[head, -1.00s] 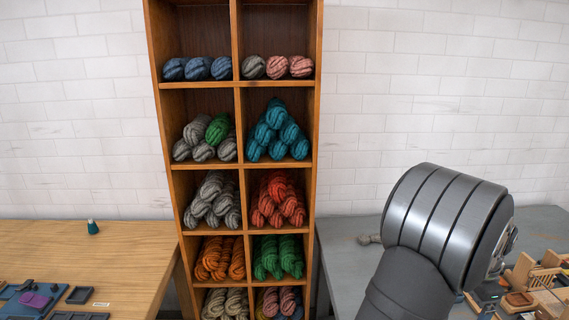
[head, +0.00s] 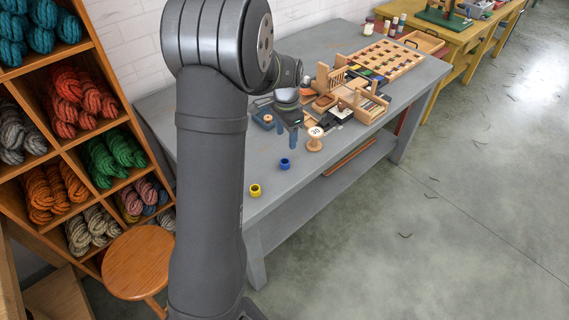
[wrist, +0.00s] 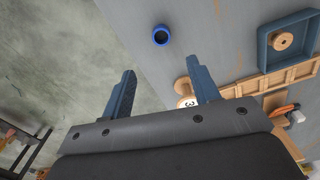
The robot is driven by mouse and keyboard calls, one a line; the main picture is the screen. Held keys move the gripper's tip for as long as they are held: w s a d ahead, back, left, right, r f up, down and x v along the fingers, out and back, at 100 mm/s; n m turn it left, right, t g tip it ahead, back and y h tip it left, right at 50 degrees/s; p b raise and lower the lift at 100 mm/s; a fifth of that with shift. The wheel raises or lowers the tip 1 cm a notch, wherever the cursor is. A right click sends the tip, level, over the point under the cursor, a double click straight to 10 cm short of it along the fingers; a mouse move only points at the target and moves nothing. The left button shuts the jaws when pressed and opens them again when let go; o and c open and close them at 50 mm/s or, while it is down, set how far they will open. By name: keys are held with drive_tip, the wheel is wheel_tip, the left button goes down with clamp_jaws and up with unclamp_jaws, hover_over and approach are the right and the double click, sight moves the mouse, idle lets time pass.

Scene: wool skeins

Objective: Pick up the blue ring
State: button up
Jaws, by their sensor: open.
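The blue ring (head: 285,164) lies on the grey table near its front edge, apart from other things. In the wrist view the blue ring (wrist: 161,35) shows its dark round opening, beyond the fingertips and roughly midway between them. My gripper (head: 287,130) is over the table just behind the ring in the head view. Its two blue fingers stand apart with nothing between them, as the wrist view of my gripper (wrist: 160,68) also shows.
A yellow ring (head: 255,190) lies toward the near table end. A numbered wooden spool (head: 315,139) stands right of my gripper. A blue tray (head: 260,122), wooden racks and a slotted board (head: 411,58) fill the far side. A stool (head: 128,275) and wool shelf are left.

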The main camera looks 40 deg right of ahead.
sight(285, 159)
wheel_tip(285, 159, down, 12)
drive_tip(key=shift+w+a+r, duration=0.1)
drive_tip(key=shift+w+r, duration=0.05)
drive_tip(key=shift+r, duration=0.05)
drive_tip(key=c, duration=1)
drive_tip(key=shift+r, duration=0.1)
